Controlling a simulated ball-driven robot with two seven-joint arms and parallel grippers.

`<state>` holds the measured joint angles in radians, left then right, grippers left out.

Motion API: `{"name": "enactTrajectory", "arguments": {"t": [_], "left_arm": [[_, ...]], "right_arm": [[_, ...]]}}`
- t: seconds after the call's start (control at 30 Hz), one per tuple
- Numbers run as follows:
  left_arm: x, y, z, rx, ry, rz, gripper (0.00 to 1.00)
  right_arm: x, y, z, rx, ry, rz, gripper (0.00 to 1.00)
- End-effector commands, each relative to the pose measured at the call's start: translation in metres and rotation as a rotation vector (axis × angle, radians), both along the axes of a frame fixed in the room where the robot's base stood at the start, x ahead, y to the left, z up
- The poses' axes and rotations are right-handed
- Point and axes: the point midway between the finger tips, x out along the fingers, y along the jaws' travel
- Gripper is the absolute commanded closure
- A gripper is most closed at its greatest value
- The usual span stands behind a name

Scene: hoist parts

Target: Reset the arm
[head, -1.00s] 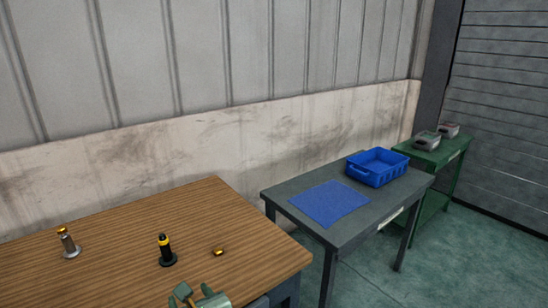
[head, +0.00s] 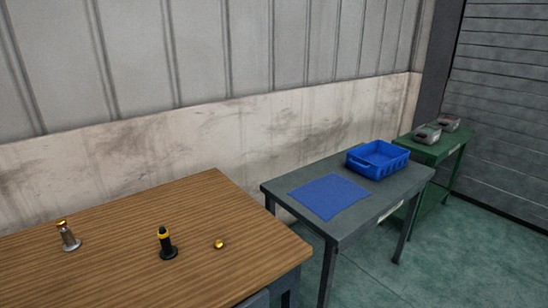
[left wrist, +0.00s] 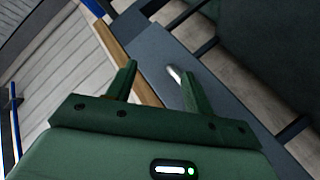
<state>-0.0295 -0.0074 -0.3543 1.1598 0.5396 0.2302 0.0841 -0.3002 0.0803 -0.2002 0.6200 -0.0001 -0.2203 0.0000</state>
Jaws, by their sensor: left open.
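My left gripper (left wrist: 158,78) shows in the left wrist view with its two green fingers apart and nothing between them. A grey surface and a strip of wood edge lie beyond the fingers. Neither gripper is in the head view.
A grey table (head: 350,222) to the right carries a blue mat (head: 328,196) and an empty-looking blue crate (head: 377,160). A green table (head: 440,149) behind it holds two grey boxes. Open floor (head: 465,255) lies at the right.

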Motion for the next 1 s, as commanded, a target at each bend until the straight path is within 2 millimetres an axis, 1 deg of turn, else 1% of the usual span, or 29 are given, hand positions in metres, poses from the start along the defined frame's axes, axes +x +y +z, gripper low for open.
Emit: {"name": "enactTrajectory", "arguments": {"t": [0.03, 0.07, 0.1, 0.17, 0.2, 0.27, 0.3, 0.37, 0.4, 0.5, 0.6, 0.7, 0.73, 0.8, 1.0], "left_arm": [[-0.026, 0.007, -0.038, 0.115, 0.087, -0.063, 0.48], [-0.043, 0.012, -0.06, 0.187, 0.139, -0.108, 0.48], [-0.067, 0.02, -0.087, 0.276, 0.209, -0.167, 0.48], [-0.106, 0.033, -0.124, 0.396, 0.315, -0.253, 0.48], [-0.134, 0.043, -0.146, 0.469, 0.384, -0.31, 0.48], [-0.178, 0.061, -0.176, 0.567, 0.488, -0.394, 0.48], [-0.209, 0.074, -0.192, 0.625, 0.557, -0.449, 0.48], [-0.254, 0.093, -0.212, 0.699, 0.655, -0.526, 0.48], [-0.283, 0.105, -0.222, 0.735, 0.715, -0.569, 0.48], [-0.347, 0.132, -0.237, 0.792, 0.834, -0.643, 0.48], [-0.392, 0.149, -0.242, 0.8, 0.91, -0.666, 0.48], [-0.418, 0.156, -0.242, 0.795, 0.948, -0.67, 0.48], [-0.422, 0.157, -0.241, 0.794, 0.953, -0.672, 0.48], [-0.426, 0.157, -0.241, 0.792, 0.957, -0.675, 0.48], [-0.426, 0.156, -0.241, 0.79, 0.956, -0.673, 0.48]], "right_arm": [[0.0, 0.0, 0.0, 0.0, 0.0, 0.0, 1.0], [0.0, 0.0, 0.0, 0.0, 0.0, 0.0, 1.0], [0.0, 0.0, 0.0, 0.0, 0.0, 0.0, 1.0], [0.0, 0.0, 0.0, 0.0, 0.0, 0.0, 1.0], [0.0, 0.0, 0.0, 0.0, 0.0, 0.0, 1.0], [0.0, 0.0, 0.0, 0.0, 0.0, 0.0, 1.0], [0.0, 0.0, 0.0, 0.0, 0.0, 0.0, 1.0], [0.0, 0.0, 0.0, 0.0, 0.0, 0.0, 1.0], [0.0, 0.0, 0.0, 0.0, 0.0, 0.0, 1.0], [0.0, 0.0, 0.0, 0.0, 0.0, 0.0, 1.0], [0.0, 0.0, 0.0, 0.0, 0.0, 0.0, 1.0], [0.0, 0.0, 0.0, 0.0, 0.0, 0.0, 1.0], [0.0, 0.0, 0.0, 0.0, 0.0, 0.0, 1.0], [0.0, 0.0, 0.0, 0.0, 0.0, 0.0, 1.0], [0.0, 0.0, 0.0, 0.0, 0.0, 0.0, 1.0]]}}
